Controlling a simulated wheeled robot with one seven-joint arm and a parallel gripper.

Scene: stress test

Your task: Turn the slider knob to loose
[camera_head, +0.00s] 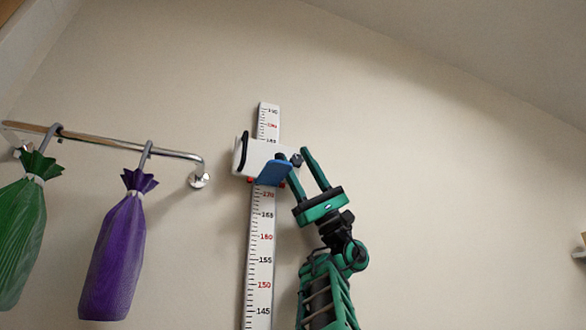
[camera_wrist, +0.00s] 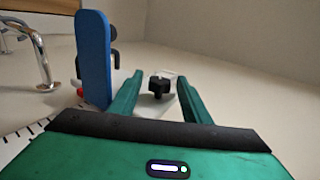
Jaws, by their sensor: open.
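The slider (camera_head: 257,153) is a white block on a tall white measuring scale (camera_head: 260,250) fixed to the wall, a little above the 170 mark. A blue plate (camera_head: 273,172) juts from it and shows upright at the left in the wrist view (camera_wrist: 93,60). A small black lobed knob (camera_head: 297,160) sits on the slider's right side. In the wrist view the knob (camera_wrist: 159,85) lies between the two green fingers of my gripper (camera_wrist: 160,77), with gaps on both sides. My gripper (camera_head: 293,154) is open and reaches up from below right. I cannot read the knob's setting.
A metal wall rail (camera_head: 110,139) at the left carries a green bag (camera_head: 22,235) and a purple bag (camera_head: 112,255) on hooks. Its bent end (camera_head: 199,179) stands near the scale.

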